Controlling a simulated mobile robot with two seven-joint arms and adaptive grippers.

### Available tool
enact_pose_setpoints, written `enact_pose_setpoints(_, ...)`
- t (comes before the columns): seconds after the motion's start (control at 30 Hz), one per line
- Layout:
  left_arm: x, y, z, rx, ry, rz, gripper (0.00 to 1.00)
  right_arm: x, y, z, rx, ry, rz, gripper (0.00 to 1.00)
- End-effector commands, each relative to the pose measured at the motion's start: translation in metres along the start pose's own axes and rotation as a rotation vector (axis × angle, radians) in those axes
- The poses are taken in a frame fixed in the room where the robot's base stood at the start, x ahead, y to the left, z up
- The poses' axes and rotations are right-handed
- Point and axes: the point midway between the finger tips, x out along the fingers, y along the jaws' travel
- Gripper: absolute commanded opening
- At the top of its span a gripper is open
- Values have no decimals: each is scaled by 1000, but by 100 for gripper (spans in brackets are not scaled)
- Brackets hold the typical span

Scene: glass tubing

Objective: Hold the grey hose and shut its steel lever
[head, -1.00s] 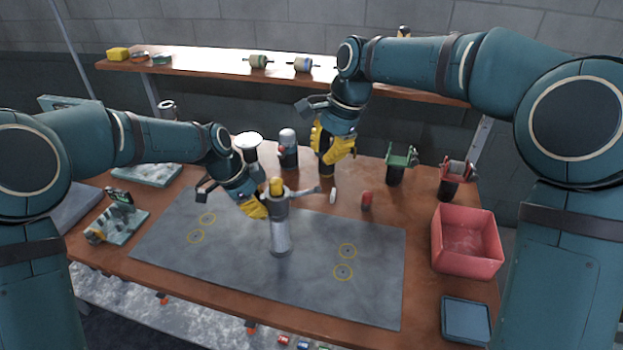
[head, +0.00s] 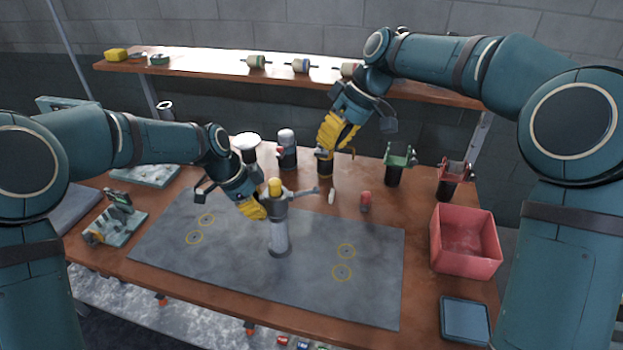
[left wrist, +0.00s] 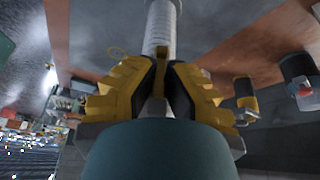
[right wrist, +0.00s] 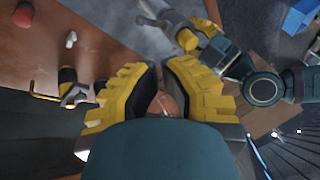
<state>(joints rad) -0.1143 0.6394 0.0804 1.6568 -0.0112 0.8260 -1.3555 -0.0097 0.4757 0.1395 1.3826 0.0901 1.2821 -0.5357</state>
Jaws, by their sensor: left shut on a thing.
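The grey hose (head: 279,238) stands upright on the dark grey mat, with a yellow cap on top. Its steel lever (head: 305,192) sticks out to the right near the top. My left gripper (head: 258,208) is shut on the hose from the left, below the cap. In the left wrist view the ribbed hose (left wrist: 161,28) runs up from between the fingers. My right gripper (head: 327,143) is in the air behind the lever and apart from it; its fingers look open and empty in the right wrist view (right wrist: 163,72). There the lever (right wrist: 155,9) shows at the top.
A black holder with a yellow band (head: 325,168) stands just below my right gripper. A small white piece (head: 331,197) and a red piece (head: 365,202) stand right of the lever. A red bin (head: 465,262) is at the right. The mat (head: 215,255) is otherwise bare.

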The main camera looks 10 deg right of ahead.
Motion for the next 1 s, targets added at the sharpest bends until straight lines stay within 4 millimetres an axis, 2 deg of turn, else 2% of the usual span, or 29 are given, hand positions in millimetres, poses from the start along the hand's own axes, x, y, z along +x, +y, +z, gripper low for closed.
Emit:
enact_pose_setpoints(0.3, 2, 1, 0, 0, -1, 4, 0, -10, 4, -2, -530, 58, -52, 0)
enact_pose_setpoints(0.5, 2, 1, 0, 0, -1, 4, 0, -16, 5, -3, -801, 98, -66, 0)
enact_pose_setpoints(0.7, 2, 1, 0, 0, -1, 4, 0, -19, 6, -4, -940, 122, -68, 0)
enact_pose_setpoints(1.0, 2, 1, 0, 0, -1, 4, 0, -19, 6, -4, -965, 126, -68, 0)
